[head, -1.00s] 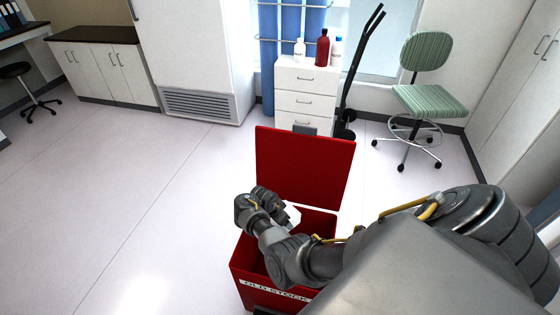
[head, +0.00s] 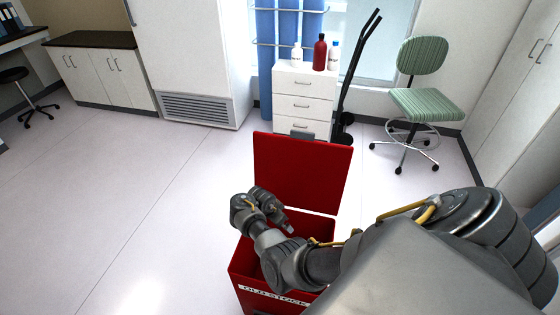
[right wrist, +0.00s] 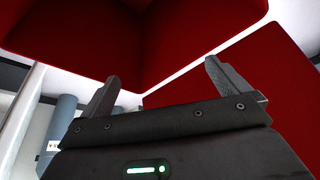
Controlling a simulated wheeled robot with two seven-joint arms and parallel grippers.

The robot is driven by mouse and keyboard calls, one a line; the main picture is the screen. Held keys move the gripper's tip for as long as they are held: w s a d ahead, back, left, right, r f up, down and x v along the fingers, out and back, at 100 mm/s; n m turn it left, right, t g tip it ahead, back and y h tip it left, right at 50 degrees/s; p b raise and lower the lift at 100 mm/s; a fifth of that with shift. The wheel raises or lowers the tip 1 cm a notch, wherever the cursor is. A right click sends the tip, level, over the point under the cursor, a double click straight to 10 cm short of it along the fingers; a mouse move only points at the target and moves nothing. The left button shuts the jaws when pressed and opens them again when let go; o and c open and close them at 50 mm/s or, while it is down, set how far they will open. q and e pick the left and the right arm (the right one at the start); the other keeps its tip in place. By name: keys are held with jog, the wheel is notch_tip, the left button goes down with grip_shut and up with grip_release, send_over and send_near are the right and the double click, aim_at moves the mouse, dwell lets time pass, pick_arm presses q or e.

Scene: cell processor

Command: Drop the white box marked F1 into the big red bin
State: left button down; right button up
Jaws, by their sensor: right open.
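The big red bin (head: 242,262) stands on the floor with its lid (head: 300,172) raised at the back. Its front label reads OLD STOCK. My right arm reaches over the bin's opening from the right, with my right gripper (head: 288,226) above the opening. In the right wrist view, the fingers of my right gripper (right wrist: 165,88) are spread wide with nothing between them, and the bin's red panels (right wrist: 85,35) fill much of the background. The white box is not visible in either current view. My arm hides part of the bin's inside. My left gripper is not in view.
A white drawer unit (head: 303,100) with bottles on top stands behind the bin, beside a black hand truck (head: 352,85). A green chair (head: 425,100) is at the back right. The floor (head: 130,200) left of the bin is clear.

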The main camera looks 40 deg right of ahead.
jog(key=p+v, duration=0.3)
jog(key=v, duration=0.5)
jog(key=shift+s, duration=0.1)
dwell(0.5)
